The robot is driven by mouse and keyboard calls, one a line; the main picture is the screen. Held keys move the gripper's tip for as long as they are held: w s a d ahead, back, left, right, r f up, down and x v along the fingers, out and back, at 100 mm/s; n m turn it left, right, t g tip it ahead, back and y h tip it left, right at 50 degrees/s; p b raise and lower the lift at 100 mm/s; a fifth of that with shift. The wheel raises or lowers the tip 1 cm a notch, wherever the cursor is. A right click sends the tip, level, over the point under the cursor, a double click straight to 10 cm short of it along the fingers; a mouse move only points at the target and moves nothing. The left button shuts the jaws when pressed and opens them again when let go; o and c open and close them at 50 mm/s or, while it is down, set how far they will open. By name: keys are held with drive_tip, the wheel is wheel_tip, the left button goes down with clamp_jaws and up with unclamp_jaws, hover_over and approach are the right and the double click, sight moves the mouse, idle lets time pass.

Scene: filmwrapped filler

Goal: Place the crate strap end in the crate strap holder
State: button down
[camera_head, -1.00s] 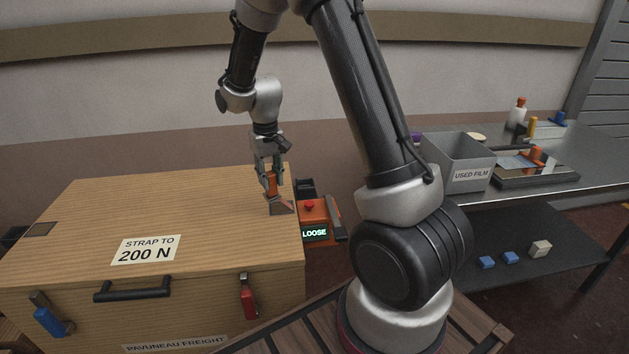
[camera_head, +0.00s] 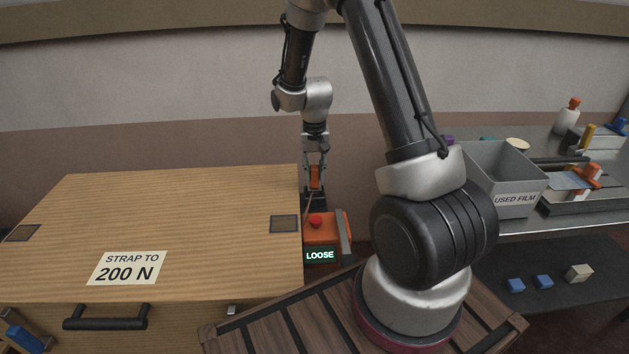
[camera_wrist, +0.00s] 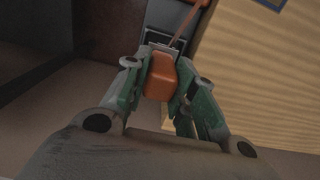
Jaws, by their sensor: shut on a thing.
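My gripper (camera_head: 315,178) is shut on the orange crate strap end (camera_head: 315,177), just past the crate's right edge. In the wrist view the orange strap end (camera_wrist: 160,77) sits between both green-padded fingers. A thin brown strap (camera_wrist: 189,24) runs up from near it. A dark, grey-edged slot-like part (camera_wrist: 160,38) lies just beyond the strap end; it may be the crate strap holder. I cannot tell whether the strap end touches it or is inside it. The orange unit (camera_head: 328,228) with a red button and a "LOOSE" display (camera_head: 319,255) stands in front of the gripper.
The wooden crate (camera_head: 200,215) fills the left, with a "STRAP TO 200 N" label and a black handle (camera_head: 105,317). My arm's base stands on slats at centre right. A steel bench (camera_head: 560,220) at right holds a "USED FILM" bin (camera_head: 513,202) and bottles.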

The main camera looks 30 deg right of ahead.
drive_tip(key=shift+f, duration=1.7)
drive_tip(key=shift+f, duration=0.15)
drive_tip(key=c, duration=1.2)
unclamp_jaws()
drive_tip(key=shift+o, duration=0.2)
wheel_tip(320, 180, up, 12)
drive_tip(key=shift+r, duration=0.1)
wheel_tip(320, 180, up, 12)
drive_tip(key=f+n+t, duration=0.1)
hover_over(314, 179)
drive_tip(key=s, duration=0.6)
drive_tip(key=s+r+n+t, duration=0.1)
drive_tip(key=s+r, duration=0.4)
drive_tip(key=s, duration=0.5)
drive_tip(key=s+r+n+t, duration=0.2)
drive_tip(key=s+r, duration=0.2)
drive_tip(key=s, duration=0.6)
drive_tip(key=shift+s+d+r+n, duration=0.2)
drive_tip(key=shift+d+r+n, duration=0.1)
drive_tip(key=shift+d+r, duration=0.05)
